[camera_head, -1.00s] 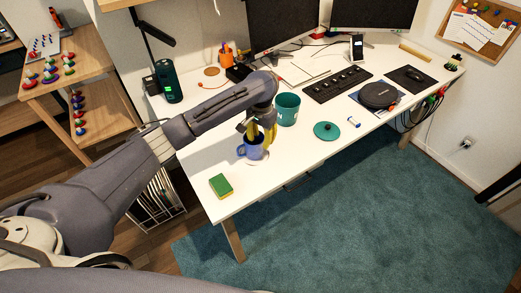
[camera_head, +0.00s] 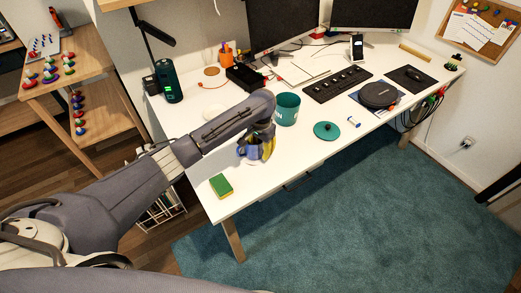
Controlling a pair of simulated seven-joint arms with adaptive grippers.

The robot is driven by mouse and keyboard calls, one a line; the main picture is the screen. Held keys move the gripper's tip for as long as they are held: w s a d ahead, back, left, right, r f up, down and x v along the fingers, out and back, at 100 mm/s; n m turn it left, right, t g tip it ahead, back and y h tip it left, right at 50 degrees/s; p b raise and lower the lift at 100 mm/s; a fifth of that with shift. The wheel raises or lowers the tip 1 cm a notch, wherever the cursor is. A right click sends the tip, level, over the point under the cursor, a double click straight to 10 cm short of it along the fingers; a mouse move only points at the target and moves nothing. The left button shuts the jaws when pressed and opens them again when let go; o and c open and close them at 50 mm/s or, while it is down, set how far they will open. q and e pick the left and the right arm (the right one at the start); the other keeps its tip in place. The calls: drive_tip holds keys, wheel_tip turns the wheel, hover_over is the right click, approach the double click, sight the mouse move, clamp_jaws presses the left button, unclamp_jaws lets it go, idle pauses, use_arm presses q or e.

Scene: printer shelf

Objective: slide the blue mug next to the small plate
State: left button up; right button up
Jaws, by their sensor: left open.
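The blue mug (camera_head: 243,152) stands upright on the white desk near its front edge, partly hidden by my left gripper. My left gripper (camera_head: 264,155) is open and low over the mug, with yellow fingers at its right side and front; whether they touch it is hard to tell. My right gripper is not in view.
A teal cup or bin (camera_head: 287,108) stands behind and right of the mug. A green and yellow sponge (camera_head: 221,186) lies at the front left. A small blue-and-white item (camera_head: 354,123) lies right of the plate. The desk (camera_head: 295,150) is clear between mug and plate.

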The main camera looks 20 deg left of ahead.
use_arm(q)
clamp_jaws()
drive_tip(key=shift+a, duration=0.1)
idle(0.3)
drive_tip(key=shift+w+a, duration=0.7)
drive_tip(key=shift+a, duration=0.2)
drive_tip(key=shift+w+a, duration=0.65)
drive_tip(key=shift+a, duration=0.3)
drive_tip(key=shift+w+a, duration=0.7)
drive_tip(key=shift+a, duration=0.2)
drive_tip(key=shift+w+a, duration=0.7)
drive_tip(key=shift+a, duration=0.2)
drive_tip(key=shift+w+a, duration=0.65)
drive_tip(key=shift+a, duration=0.3)
drive_tip(key=shift+w+a, duration=0.7)
drive_tip(key=shift+a, duration=0.2)
drive_tip(key=shift+w+a, duration=0.15)
drive_tip(key=shift+a, duration=0.05)
drive_tip(key=shift+w+a, duration=0.6)
drive_tip(key=shift+a, duration=0.25)
drive_tip(key=shift+w+a, duration=0.1)
